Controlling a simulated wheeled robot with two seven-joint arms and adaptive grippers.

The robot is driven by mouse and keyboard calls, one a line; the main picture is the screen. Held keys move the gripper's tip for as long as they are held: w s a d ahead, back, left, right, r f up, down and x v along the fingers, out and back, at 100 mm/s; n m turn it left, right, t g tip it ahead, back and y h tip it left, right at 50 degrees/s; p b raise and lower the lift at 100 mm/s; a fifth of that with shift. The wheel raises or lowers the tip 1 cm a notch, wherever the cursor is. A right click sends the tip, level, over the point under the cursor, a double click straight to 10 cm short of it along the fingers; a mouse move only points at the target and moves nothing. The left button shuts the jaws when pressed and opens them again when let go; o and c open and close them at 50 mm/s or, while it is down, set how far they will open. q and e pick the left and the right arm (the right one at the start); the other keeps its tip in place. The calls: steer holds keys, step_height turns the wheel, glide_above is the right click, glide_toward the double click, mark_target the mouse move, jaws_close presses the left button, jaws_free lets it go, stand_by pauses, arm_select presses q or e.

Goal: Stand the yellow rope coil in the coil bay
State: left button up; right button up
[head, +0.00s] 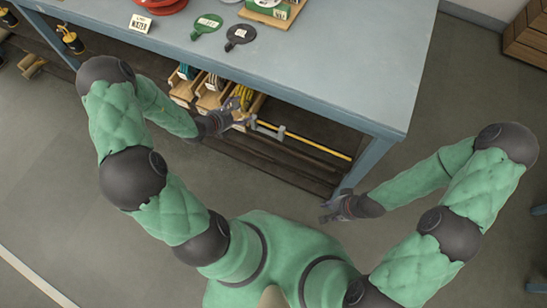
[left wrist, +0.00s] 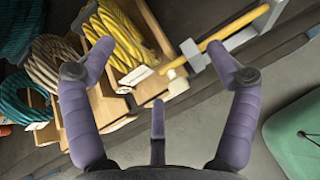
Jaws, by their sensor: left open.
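The yellow rope coil (left wrist: 122,32) is in the left wrist view at the upper left, within a wooden bay (left wrist: 160,40) with a white label at its front. In the head view the yellow coil (head: 244,94) shows just beyond my left gripper (head: 238,115), under the table. My left gripper (left wrist: 160,65) is open, its fingers spread wide with nothing between them; the coil lies ahead of its left finger, apparently apart from it. I cannot tell whether the coil's lower part touches the bay floor. My right gripper (head: 335,208) hangs empty beside the table leg; its finger opening is unclear.
A tan coil (left wrist: 58,65) and a teal coil (left wrist: 22,100) stand in neighbouring bays. A yellow pole (head: 315,145) rests in a grey bracket (left wrist: 240,45) right of the bays. The tabletop (head: 330,60) overhangs the bays; its leg (head: 362,165) stands at right.

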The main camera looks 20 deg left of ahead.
arm_select(q)
steer(key=s+d+f+m+g+h, duration=0.3)
steer(key=s+d+m+g, duration=0.15)
steer(key=d, duration=0.55)
steer(key=s+d+f+m+g+y, duration=0.1)
steer(key=s+d+f+m+g, duration=0.35)
steer(key=s+m, duration=0.4)
steer(key=s+d+f+m+g+y, duration=0.1)
steer(key=s+d+f+m+g, duration=0.3)
steer(key=s+m, duration=0.45)
steer(key=w+d+r+m+t, duration=0.1)
steer(key=w+d+m+t, duration=0.1)
steer(key=d+m, duration=0.3)
steer(key=m, duration=0.4)
steer(key=shift+d, duration=0.35)
